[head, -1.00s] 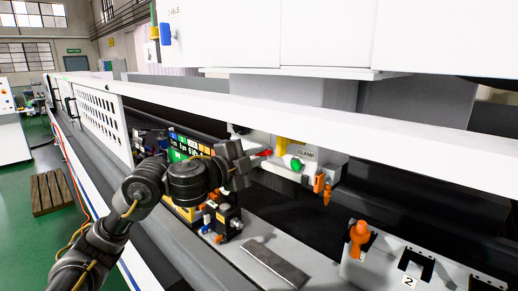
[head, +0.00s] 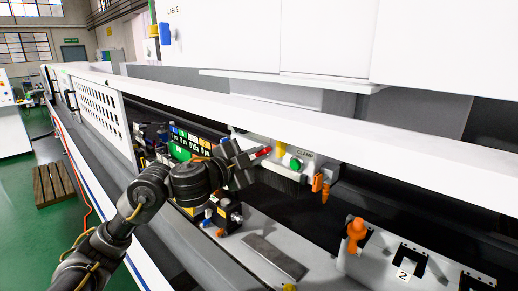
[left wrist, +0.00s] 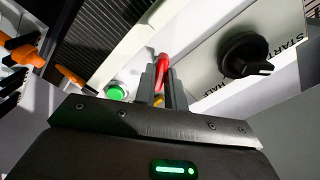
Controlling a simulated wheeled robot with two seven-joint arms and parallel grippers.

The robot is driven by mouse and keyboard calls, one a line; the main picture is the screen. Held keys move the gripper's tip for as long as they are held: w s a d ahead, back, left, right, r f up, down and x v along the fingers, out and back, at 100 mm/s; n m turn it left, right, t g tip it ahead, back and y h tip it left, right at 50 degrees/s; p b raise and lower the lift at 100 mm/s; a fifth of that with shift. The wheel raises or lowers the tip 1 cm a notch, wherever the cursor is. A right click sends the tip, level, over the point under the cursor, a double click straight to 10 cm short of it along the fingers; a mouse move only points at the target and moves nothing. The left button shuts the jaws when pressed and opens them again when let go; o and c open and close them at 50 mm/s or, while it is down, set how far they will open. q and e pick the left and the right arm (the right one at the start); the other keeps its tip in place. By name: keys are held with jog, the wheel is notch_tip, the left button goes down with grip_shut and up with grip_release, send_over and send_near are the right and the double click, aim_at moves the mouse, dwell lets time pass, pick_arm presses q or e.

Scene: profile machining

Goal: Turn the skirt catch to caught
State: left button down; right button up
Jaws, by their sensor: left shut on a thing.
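A red lever (head: 263,152), which looks like the skirt catch, sits on the light grey clamp unit (head: 316,166), left of a green button (head: 295,164). My left gripper (head: 257,155) is at the lever. In the left wrist view the red lever (left wrist: 162,64) stands between my left gripper's (left wrist: 162,80) two fingers, which are shut on it. The fingers hide its lower part. A small yellow piece (left wrist: 158,101) shows between the fingers. I cannot read the catch's position. My right gripper is not in view.
A black knob (left wrist: 244,53) is right of the fingers in the left wrist view. Orange handles (head: 317,182) hang right of the clamp unit. Another orange handle (head: 356,230) stands at the front right. A long white beam (head: 330,120) runs above the unit.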

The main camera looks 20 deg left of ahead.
pick_arm(q)
jog(key=shift+n+p, duration=0.9)
jog(key=shift+n, duration=0.1)
jog(key=shift+n+p, duration=0.6)
jog(key=shift+p, duration=0.05)
jog(key=shift+n+p, duration=0.5)
jog(key=shift+n, duration=1.4)
